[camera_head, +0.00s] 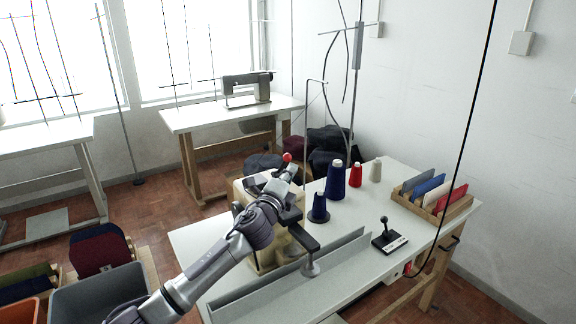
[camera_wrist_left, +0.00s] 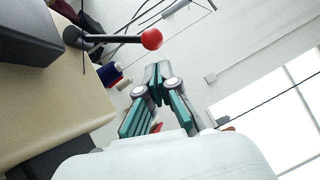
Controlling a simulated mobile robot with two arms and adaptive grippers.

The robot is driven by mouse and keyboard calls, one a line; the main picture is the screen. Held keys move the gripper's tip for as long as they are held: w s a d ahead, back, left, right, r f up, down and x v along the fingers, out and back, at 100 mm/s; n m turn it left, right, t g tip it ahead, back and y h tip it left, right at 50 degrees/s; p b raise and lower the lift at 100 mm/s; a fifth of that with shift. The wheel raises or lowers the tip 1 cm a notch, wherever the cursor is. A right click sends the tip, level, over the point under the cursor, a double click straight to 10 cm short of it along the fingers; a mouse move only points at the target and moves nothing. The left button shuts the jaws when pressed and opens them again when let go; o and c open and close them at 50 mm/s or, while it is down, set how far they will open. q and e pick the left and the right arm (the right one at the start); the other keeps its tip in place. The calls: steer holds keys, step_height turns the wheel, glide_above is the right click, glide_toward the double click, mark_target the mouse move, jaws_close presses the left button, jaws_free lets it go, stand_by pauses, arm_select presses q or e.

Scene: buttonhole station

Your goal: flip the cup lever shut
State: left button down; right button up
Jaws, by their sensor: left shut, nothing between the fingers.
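The cup lever is a dark rod with a red ball knob. The knob (camera_head: 287,157) shows above the beige machine (camera_head: 262,258) in the head view, just beyond my left gripper (camera_head: 288,170). In the left wrist view the lever (camera_wrist_left: 115,38) sticks out from a dark pivot beside the machine's beige side (camera_wrist_left: 55,100), with the red knob at its free end. My left gripper (camera_wrist_left: 158,72) is shut and empty, its tips a little apart from the knob in that view. My arm hides part of the machine and the lever's base in the head view. My right gripper is not in view.
Thread cones (camera_head: 336,181) in blue, red and cream stand right of the machine on the white table (camera_head: 360,235). A small joystick box (camera_head: 389,240) and a wooden rack (camera_head: 440,213) of coloured pieces are further right. A low metal rail (camera_head: 345,252) runs along the front.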

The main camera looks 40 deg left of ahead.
arm_select(q)
steer(key=shift+w+a+r, duration=0.2)
steer(key=shift+w+a, duration=0.2)
steer(key=shift+a, duration=0.3)
steer(key=shift+a+r+p, duration=0.1)
steer(key=shift+r+p, duration=0.2)
steer(key=shift+p, duration=0.35)
steer(key=shift+w+a+r+n+g+p, duration=0.15)
steer(key=shift+a+r+n+g+p, duration=0.25)
steer(key=shift+p, duration=0.75)
steer(key=w+a+r+n+g+p, duration=0.1)
steer(key=w+a+r+n+p, duration=0.2)
steer(key=a+p, duration=0.4)
steer(key=shift+w+a+r+g+p, duration=0.15)
steer(key=shift+a+g+p, duration=0.25)
steer(key=shift+p, duration=1.2)
